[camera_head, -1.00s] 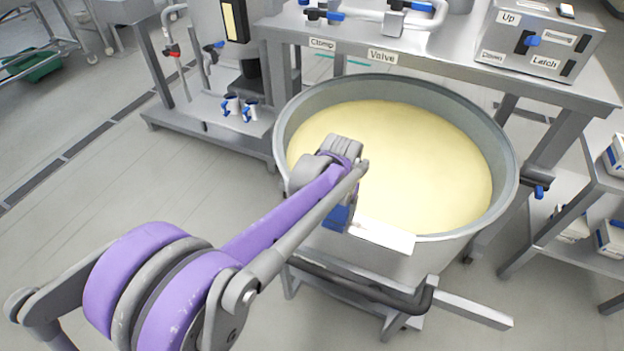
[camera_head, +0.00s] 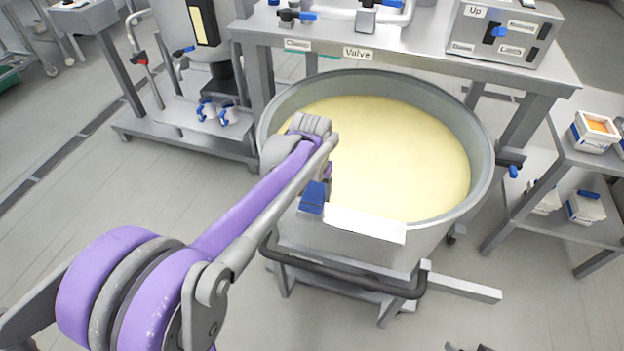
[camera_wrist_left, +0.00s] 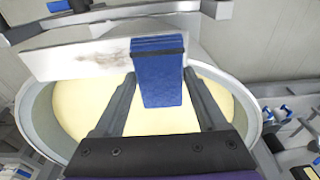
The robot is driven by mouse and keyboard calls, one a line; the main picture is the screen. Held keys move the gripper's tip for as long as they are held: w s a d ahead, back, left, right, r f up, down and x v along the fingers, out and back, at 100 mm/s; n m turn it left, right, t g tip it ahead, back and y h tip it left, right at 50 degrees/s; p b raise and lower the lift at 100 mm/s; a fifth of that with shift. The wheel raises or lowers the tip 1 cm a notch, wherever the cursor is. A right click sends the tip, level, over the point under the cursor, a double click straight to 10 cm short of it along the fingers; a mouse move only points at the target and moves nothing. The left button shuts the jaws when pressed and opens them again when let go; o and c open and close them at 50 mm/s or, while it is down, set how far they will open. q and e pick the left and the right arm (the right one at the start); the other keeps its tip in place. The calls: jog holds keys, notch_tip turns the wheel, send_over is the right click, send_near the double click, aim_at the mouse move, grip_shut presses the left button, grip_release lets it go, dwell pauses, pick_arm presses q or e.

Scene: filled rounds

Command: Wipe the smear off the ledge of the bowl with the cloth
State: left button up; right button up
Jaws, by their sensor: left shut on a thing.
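The large grey metal bowl (camera_head: 478,130) is filled with pale yellow dough or batter. Its white ledge (camera_head: 365,224) sticks out at the near rim. My left gripper (camera_head: 320,182) is shut on a folded blue cloth (camera_head: 313,198), at the ledge's left end in the head view. In the left wrist view the cloth (camera_wrist_left: 158,78) is between the fingers and overlaps the ledge (camera_wrist_left: 60,62). A brownish smear (camera_wrist_left: 115,57) shows on the ledge beside the cloth; the cloth may hide part of it. I cannot tell whether the cloth touches the ledge.
A metal table (camera_head: 400,62) with labelled controls stands behind the bowl. A shelf unit (camera_head: 560,225) with tubs is at the right. A dark handle bar (camera_head: 345,283) runs below the ledge. Dark tips, perhaps my right gripper (camera_head: 469,347), show at the bottom edge.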

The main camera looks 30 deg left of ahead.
aim_at(315, 192)
pick_arm(q)
jog(key=shift+r+p, duration=0.8)
jog(key=shift+r, duration=0.85)
pick_arm(e)
notch_tip(315, 192, up, 2)
jog(key=shift+a+r, duration=0.1)
jog(key=shift+r, duration=0.15)
